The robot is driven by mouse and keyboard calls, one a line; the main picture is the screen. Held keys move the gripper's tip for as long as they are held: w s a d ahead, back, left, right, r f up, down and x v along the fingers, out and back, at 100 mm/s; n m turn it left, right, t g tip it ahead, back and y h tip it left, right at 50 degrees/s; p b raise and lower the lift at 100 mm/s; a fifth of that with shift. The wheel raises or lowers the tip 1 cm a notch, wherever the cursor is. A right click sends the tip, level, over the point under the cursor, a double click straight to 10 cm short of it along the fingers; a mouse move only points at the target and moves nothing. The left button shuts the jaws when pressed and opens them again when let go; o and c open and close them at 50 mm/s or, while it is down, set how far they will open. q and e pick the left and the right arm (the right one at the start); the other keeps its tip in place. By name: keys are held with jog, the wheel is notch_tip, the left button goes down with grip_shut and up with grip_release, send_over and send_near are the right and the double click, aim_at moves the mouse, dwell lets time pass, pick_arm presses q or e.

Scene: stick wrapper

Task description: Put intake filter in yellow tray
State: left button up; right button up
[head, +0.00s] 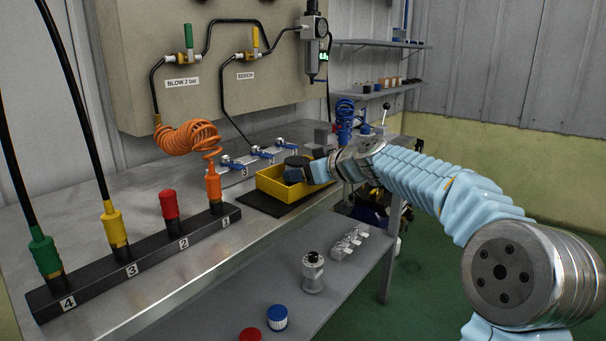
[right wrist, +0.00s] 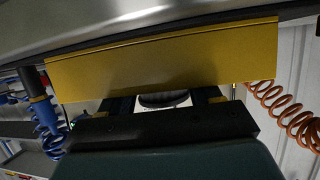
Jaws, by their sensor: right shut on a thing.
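The yellow tray (head: 268,184) sits on a black mat on the metal bench. In the right wrist view, a yellow wall (right wrist: 160,60) spans the picture just beyond the fingers. My right gripper (head: 303,170) reaches in from the right, at the tray's right side and over its opening. In the right wrist view, my right gripper's fingers (right wrist: 165,102) are shut on a dark rounded thing (right wrist: 163,99), taken to be the intake filter, mostly hidden. A dark round top (head: 297,162) shows over the tray in the head view. Whether it touches the tray floor cannot be told. My left gripper is out of view.
A black numbered block (head: 140,258) with coloured hose fittings stands on the bench at left. An orange coiled hose (head: 188,137) hangs behind. The lower shelf holds a clear bottle (head: 313,273), a blue-capped item (head: 277,318) and a red one (head: 250,335).

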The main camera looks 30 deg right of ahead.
jog(key=o, duration=1.1)
jog(key=shift+a+f, duration=0.1)
jog(key=shift+f, duration=0.65)
jog(key=shift+c, duration=0.2)
jog(key=shift+r+g+p, duration=0.3)
jog(key=shift+r+p, duration=0.3)
jog(key=shift+p, duration=0.2)
jog(key=shift+s+d+r, duration=0.15)
jog(key=shift+s+d, duration=0.1)
jog(key=shift+d, duration=0.05)
jog(key=b+v, duration=0.1)
jog(key=v, duration=1)
jog(key=shift+s+r, duration=0.15)
jog(key=shift+s, duration=0.05)
jog(key=shift+a, duration=0.1)
